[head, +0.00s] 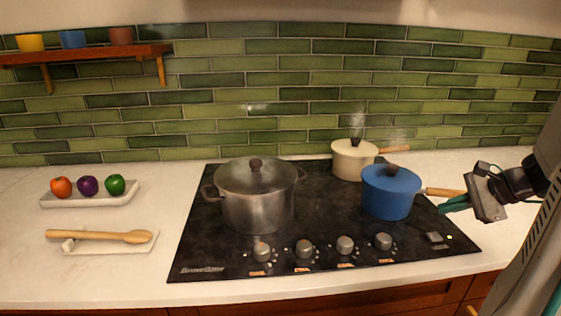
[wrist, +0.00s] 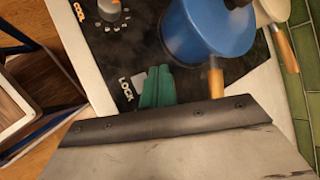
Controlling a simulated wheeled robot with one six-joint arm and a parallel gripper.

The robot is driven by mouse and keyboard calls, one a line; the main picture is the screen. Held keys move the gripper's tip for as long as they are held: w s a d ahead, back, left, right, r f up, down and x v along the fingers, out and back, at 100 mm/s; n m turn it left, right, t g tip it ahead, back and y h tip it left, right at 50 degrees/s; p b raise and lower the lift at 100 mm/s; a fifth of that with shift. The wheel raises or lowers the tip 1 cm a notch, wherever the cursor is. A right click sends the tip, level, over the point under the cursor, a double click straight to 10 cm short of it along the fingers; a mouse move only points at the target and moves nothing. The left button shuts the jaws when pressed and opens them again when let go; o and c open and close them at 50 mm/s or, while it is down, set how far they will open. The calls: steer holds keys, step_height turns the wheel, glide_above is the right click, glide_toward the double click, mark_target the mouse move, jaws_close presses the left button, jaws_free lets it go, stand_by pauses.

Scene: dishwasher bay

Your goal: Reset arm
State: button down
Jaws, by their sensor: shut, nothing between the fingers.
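My gripper (head: 452,206) is at the right of the head view, by the right edge of the cooktop. Its green fingers are together and hold nothing. In the wrist view the fingers (wrist: 157,90) show over the corner of the cooktop, beside the word LOCK. The blue pot (head: 388,194) stands on the right of the cooktop, with its wooden handle (head: 445,192) pointing right, close to my gripper. In the wrist view the blue pot (wrist: 205,30) is ahead of the fingers and its handle (wrist: 216,82) lies to their right.
A large steel pot (head: 257,200) and a cream pot (head: 352,163) stand on the black cooktop (head: 320,255). Knobs line its front. A wooden spoon (head: 100,236) and a tray (head: 125,200) of vegetables lie on the left counter. A shelf (head: 85,53) with cups hangs above.

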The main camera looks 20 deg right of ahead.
steer(key=shift+s+a+f+n+g+y, duration=0.15)
steer(key=shift+s+a+f+n+g, duration=0.2)
steer(key=shift+s+a, duration=0.2)
steer(key=shift+s+a+f+n+g+y, duration=0.15)
steer(key=shift+s+a+f+n+g, duration=0.1)
steer(key=shift+s+a+n+g, duration=0.25)
steer(key=s+a+r+n+g+h, duration=0.1)
steer(key=s+a+r+n, duration=0.1)
steer(key=a+n, duration=0.4)
steer(key=s+a+r+n+g+h, duration=0.2)
steer(key=a+n, duration=0.5)
steer(key=a, duration=0.6)
steer(key=s+a+r+n+g+h, duration=0.2)
steer(key=s+a+r+n, duration=0.2)
steer(key=a, duration=0.5)
steer(key=shift+s+a+n, duration=0.2)
steer(key=shift+s+n, duration=0.55)
steer(key=shift+n, duration=0.4)
